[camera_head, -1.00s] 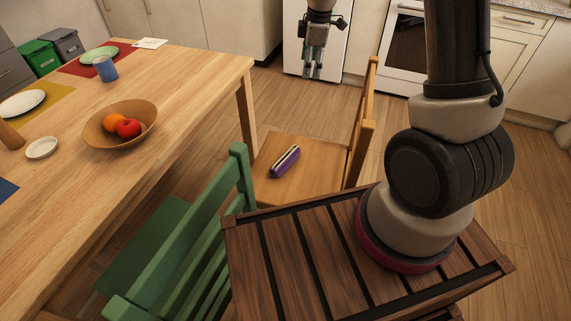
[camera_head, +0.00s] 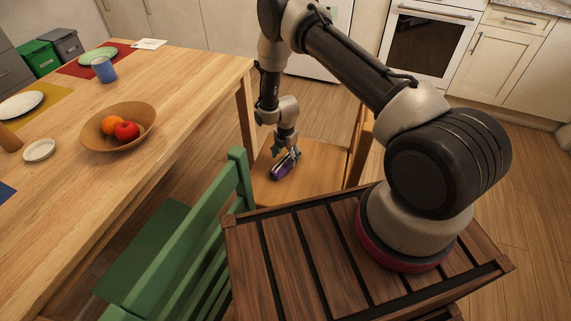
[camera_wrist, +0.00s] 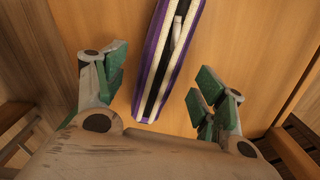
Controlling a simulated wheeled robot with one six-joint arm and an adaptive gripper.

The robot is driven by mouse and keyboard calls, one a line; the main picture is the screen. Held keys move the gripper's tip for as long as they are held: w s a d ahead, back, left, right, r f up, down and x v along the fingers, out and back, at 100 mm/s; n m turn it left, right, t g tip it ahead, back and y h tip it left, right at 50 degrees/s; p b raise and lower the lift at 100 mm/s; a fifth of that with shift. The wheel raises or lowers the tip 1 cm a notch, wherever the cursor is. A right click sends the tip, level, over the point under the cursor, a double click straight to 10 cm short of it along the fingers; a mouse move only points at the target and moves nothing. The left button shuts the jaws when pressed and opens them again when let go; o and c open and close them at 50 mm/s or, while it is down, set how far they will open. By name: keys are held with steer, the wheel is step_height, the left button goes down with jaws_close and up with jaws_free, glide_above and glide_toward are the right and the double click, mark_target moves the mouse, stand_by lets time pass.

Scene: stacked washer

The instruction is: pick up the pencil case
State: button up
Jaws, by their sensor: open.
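The pencil case (camera_head: 281,169) is purple with white and black stripes and lies on the seat of the wooden chair (camera_head: 266,190). In the wrist view the pencil case (camera_wrist: 168,60) runs lengthwise between the two green-padded fingers. My gripper (camera_wrist: 160,92) is open, with a finger on each side of the case and visible gaps to both. In the head view my gripper (camera_head: 289,154) is just over the case and hides part of it. Whether the fingertips reach down beside the case, I cannot tell.
A green chair (camera_head: 190,235) stands at the near left of the wooden chair. The dining table (camera_head: 185,90) is on the left, with a fruit bowl (camera_head: 95,135), a blue cup (camera_head: 104,69) and plates. The wooden chair's backrest (camera_head: 361,145) rises right of the seat.

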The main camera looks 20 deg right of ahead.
mark_target(285, 160)
step_height(285, 160, down, 4)
steer(key=shift+s+a+r, duration=0.1)
steer(key=shift+s+a, duration=0.05)
steer(key=c, duration=1.2)
